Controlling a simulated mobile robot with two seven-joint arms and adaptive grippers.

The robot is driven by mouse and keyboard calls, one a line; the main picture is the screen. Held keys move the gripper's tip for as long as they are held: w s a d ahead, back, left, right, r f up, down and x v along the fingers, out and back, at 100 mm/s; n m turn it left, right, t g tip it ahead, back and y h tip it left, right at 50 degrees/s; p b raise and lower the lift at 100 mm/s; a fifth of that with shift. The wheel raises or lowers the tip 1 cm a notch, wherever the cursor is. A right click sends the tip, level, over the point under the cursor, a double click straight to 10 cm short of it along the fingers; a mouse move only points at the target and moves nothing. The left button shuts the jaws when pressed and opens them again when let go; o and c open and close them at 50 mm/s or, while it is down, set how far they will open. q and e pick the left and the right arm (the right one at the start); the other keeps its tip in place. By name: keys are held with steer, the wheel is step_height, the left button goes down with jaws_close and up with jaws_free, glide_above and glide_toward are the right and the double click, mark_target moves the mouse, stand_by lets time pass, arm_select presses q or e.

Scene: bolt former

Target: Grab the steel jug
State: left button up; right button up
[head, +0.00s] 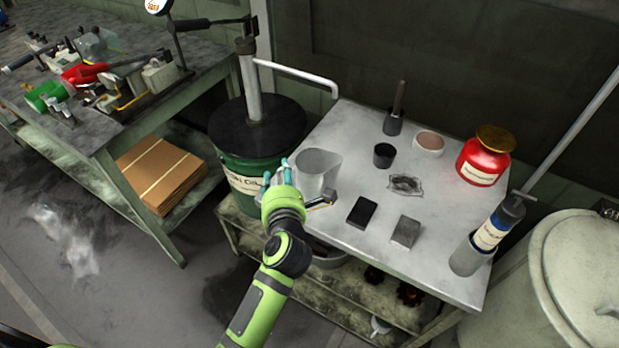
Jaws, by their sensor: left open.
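The steel jug (318,170) stands upright on the left side of the light metal table (345,128). It is a grey, smooth-walled vessel with an open top. My left gripper (278,172) is open at the jug's left side, with its teal-tipped fingers close to the jug wall. I cannot tell whether a finger touches it. My green and black arm comes up from below and hides the table's left edge and the area below the jug. My right gripper is not in view.
A dark green drum (248,160) with a pump stands just left of my gripper. A hammer (325,201), a black block (361,212) and a grey block (406,231) lie in front of the jug. A black cup (384,155) and a red jar (483,160) stand farther right.

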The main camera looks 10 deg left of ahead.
mark_target(280, 169)
arm_select(q)
steer(key=x, duration=0.3)
steer(key=shift+w+a+f, duration=0.1)
steer(key=shift+w+f, duration=0.1)
steer(key=shift+w, duration=0.15)
steer(key=shift+s, duration=0.1)
jaws_close()
steer(key=shift+r, duration=0.1)
